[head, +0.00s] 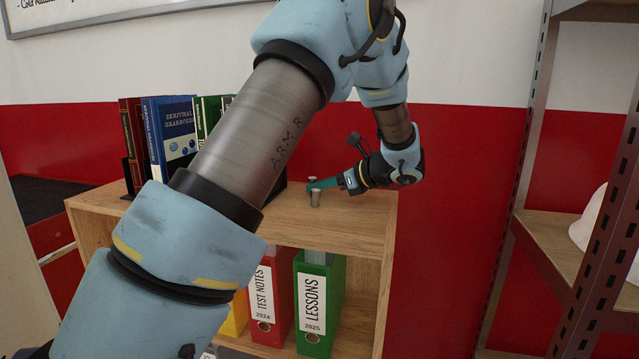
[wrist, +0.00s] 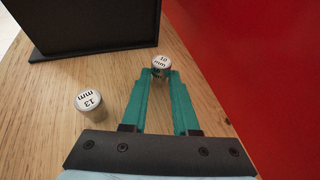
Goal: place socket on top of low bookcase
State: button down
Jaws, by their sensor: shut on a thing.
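The low bookcase (head: 350,228) is light wood, and its top is also in the wrist view (wrist: 60,145). My gripper (head: 313,184) reaches in from the right, low over that top. In the wrist view its teal fingers (wrist: 161,76) are shut on a small metal socket (wrist: 161,64), whose label looks like 10 mm, upside down. The held socket also shows at the fingertips in the head view (head: 312,180). I cannot tell whether it touches the wood. A second socket (wrist: 88,100), marked 13 mm, stands upright on the top beside the fingers, nearer the front in the head view (head: 316,199).
Books (head: 170,130) stand in a black bookend (wrist: 85,22) on the left of the top. The red wall (wrist: 265,70) is close behind. Binders (head: 320,290) fill the shelf below. A metal rack (head: 590,220) stands at right. The top's right end is clear.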

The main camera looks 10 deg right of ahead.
jog(key=c, duration=0.7)
grip_release()
jog(key=shift+f, duration=0.1)
jog(key=b+v, duration=0.2)
jog(key=v, duration=0.8)
jog(key=shift+s+d+r, duration=0.2)
jog(key=shift+s+d, duration=0.05)
jog(key=shift+s+d+r+b, duration=0.3)
jog(key=shift+s+d, duration=0.1)
jog(key=shift+s, duration=0.05)
jog(key=shift+r, duration=0.1)
